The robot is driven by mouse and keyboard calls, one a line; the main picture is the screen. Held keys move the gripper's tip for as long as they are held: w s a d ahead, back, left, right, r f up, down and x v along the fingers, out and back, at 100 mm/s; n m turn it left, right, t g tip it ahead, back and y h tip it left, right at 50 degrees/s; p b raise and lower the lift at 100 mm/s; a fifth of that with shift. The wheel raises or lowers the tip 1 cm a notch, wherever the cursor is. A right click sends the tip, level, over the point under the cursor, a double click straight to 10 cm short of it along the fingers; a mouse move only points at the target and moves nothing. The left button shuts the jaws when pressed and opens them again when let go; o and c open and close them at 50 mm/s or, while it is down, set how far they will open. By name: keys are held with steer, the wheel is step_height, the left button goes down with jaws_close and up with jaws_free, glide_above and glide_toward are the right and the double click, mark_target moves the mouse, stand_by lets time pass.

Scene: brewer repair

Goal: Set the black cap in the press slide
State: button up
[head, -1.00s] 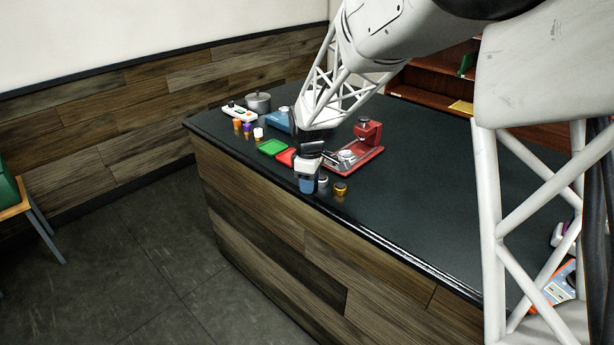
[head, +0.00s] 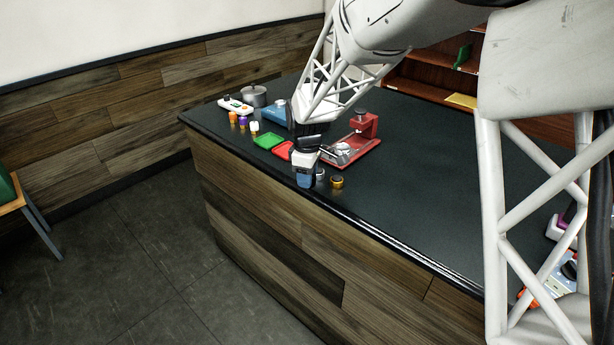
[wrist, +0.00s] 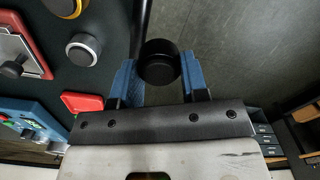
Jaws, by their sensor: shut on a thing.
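My gripper (head: 304,181) is shut on the black cap (wrist: 159,62), which sits between the blue fingertips (wrist: 160,78) in the wrist view. The cap is held out near the counter's front edge, with floor showing behind it in the wrist view. In the head view the cap cannot be made out. The red press (head: 362,126) stands on the counter behind and right of my gripper. Its slide (head: 338,153) appears to be the pale metal part at the press's front left; its detail is too small to tell. Part of the red press (wrist: 30,48) shows at the wrist view's left.
A silver-rimmed cap (wrist: 83,48) and a gold-rimmed cap (head: 337,182) stand close beside my gripper. A red tray (head: 283,151), a green tray (head: 269,141), small bottles (head: 243,122), a blue device (head: 277,112) and a pot (head: 254,96) lie leftward.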

steer(key=w+d+r, duration=0.2)
steer(key=w+d, duration=0.3)
steer(key=w, duration=0.6)
step_height(320, 180, up, 2)
glide_above(341, 149)
steer(key=shift+r, duration=0.1)
steer(key=shift+f, duration=0.25)
steer(key=shift+f, duration=1.9)
steer(key=shift+f, duration=1.2)
stand_by(1.8)
steer(key=o, duration=1.1)
steer(key=shift+c, duration=0.2)
steer(key=shift+o, duration=0.3)
steer(key=shift+s, duration=0.1)
steer(key=o, duration=0.3)
